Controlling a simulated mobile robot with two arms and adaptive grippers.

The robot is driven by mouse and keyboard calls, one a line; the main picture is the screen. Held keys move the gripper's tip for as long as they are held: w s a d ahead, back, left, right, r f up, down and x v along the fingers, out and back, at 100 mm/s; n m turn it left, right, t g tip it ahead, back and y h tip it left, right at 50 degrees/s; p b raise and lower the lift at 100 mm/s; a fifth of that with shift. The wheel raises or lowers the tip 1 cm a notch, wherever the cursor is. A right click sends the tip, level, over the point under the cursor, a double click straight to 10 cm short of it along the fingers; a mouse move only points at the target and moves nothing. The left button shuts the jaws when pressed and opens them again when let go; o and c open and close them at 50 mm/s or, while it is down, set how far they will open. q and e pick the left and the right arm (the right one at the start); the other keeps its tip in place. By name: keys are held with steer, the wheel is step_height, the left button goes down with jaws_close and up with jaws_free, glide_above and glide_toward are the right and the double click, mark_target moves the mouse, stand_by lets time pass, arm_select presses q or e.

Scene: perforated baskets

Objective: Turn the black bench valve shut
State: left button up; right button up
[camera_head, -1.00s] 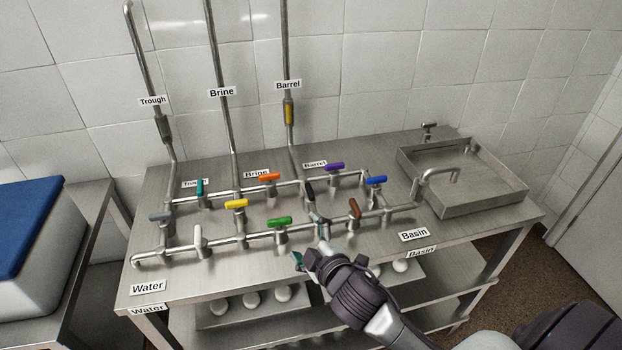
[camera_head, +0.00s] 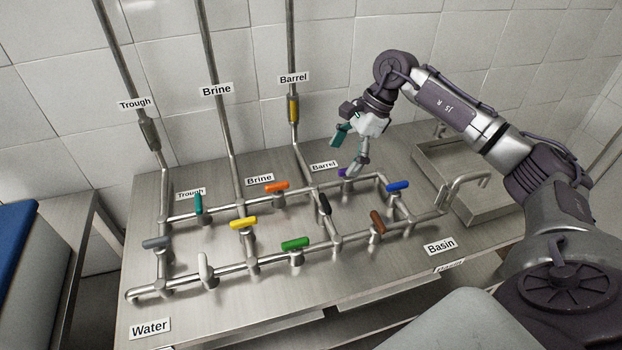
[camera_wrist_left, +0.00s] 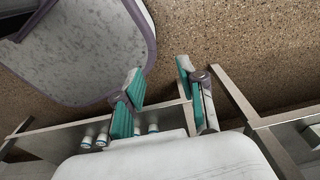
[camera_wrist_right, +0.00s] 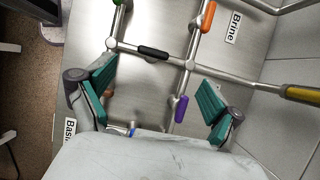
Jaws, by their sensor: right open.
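The black valve (camera_head: 324,204) sits on the short cross pipe between the front and back pipe runs on the steel bench. Its handle lies in line with that pipe, also in the right wrist view (camera_wrist_right: 153,52). My right gripper (camera_head: 347,152) is open and empty, raised over the back right of the bench, behind and right of the black valve. One finger overlaps the purple handle (camera_wrist_right: 180,108) in the head view; contact cannot be told. My left gripper (camera_wrist_left: 158,70) is open and empty, outside the head view.
Close around are the orange (camera_head: 276,187), green (camera_head: 295,244), brown (camera_head: 377,221) and blue (camera_head: 397,186) valves. A sink basin (camera_head: 432,190) with a tap (camera_head: 466,184) is at right. Upright pipes run up the tiled wall behind.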

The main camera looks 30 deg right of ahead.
steer(key=d, duration=0.2)
steer(key=p, duration=0.3)
glide_toward(326, 201)
steer(key=a+f, duration=0.1)
steer(key=x, duration=0.3)
steer(key=shift+w+f+p, duration=0.3)
steer(key=shift+f+p, duration=0.05)
steer(key=shift+f, duration=0.05)
steer(key=shift+p+x, duration=0.35)
steer(key=shift+x, duration=0.9)
steer(key=shift+a+f, duration=0.1)
steer(key=shift+f, duration=0.2)
steer(key=shift+a+f, duration=0.1)
steer(key=shift+f, duration=0.25)
steer(key=c, duration=0.4)
steer(key=shift+h, duration=0.3)
steer(key=c, duration=0.7)
arm_select(q)
steer(key=r, duration=0.2)
steer(key=s+r, duration=0.1)
steer(key=r, duration=0.1)
steer(key=shift+s+r, duration=0.15)
steer(key=shift+r, duration=0.05)
arm_select(e)
steer(key=shift+c, duration=0.2)
